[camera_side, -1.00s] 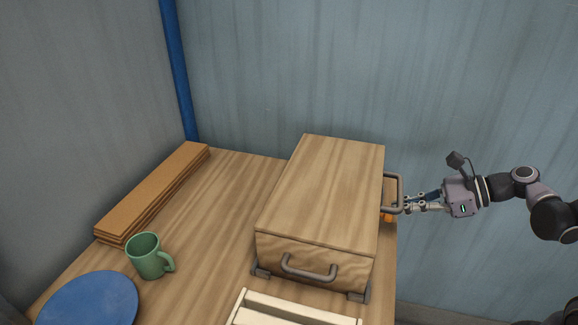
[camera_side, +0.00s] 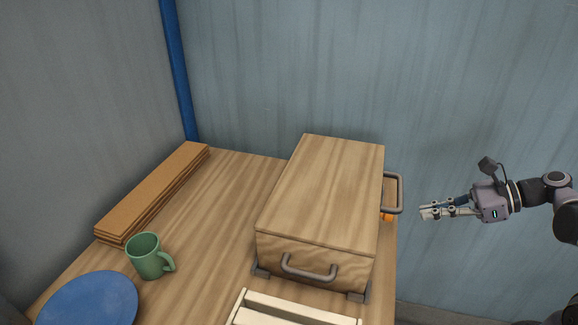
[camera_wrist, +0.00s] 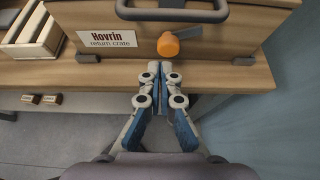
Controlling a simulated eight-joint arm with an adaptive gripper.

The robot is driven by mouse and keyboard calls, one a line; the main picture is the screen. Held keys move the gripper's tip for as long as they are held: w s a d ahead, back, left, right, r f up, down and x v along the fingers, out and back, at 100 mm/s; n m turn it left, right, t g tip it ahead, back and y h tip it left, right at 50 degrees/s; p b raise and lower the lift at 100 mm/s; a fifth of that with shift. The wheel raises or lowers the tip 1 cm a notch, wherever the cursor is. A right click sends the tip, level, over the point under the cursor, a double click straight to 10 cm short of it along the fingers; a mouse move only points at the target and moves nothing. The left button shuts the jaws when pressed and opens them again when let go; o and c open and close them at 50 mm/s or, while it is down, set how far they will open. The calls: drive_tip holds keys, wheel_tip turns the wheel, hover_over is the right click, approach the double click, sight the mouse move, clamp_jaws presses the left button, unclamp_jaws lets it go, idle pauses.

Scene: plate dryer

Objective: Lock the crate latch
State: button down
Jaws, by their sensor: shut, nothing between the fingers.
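The wooden crate (camera_side: 320,190) stands on the table with its lid down. Its side facing my arm carries a dark handle (camera_wrist: 172,12) and a label reading "Hovrin return crate" (camera_wrist: 106,39). The orange latch knob (camera_wrist: 168,45) sits below the handle, with a short grey bar running to its right; in the side view only a bit of orange (camera_side: 387,216) shows beneath the handle. My gripper (camera_side: 423,212) is shut and empty, to the right of the crate and clear of it. In the wrist view its fingertips (camera_wrist: 160,66) lie just below the knob, not touching it.
A green mug (camera_side: 146,256), a blue plate (camera_side: 88,303) and stacked boards (camera_side: 150,195) are on the table's left. A cream slatted rack (camera_side: 290,312) stands in front of the crate. The space around my gripper, beyond the table edge, is free.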

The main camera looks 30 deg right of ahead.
drive_tip(key=w+a, duration=0.2)
drive_tip(key=w, duration=0.4)
drive_tip(key=shift+a+f, duration=0.2)
idle(0.4)
drive_tip(key=shift+f, duration=0.2)
idle(0.6)
drive_tip(key=shift+s+a+r, duration=0.15)
drive_tip(key=shift+s+a, duration=0.3)
drive_tip(key=shift+a, duration=0.05)
idle(0.3)
drive_tip(key=shift+s+a, duration=0.35)
idle(0.5)
drive_tip(key=s+d, duration=0.4)
drive_tip(key=shift+s+r, duration=0.2)
drive_tip(key=shift+r, duration=0.05)
idle(0.6)
drive_tip(key=shift+d, duration=0.1)
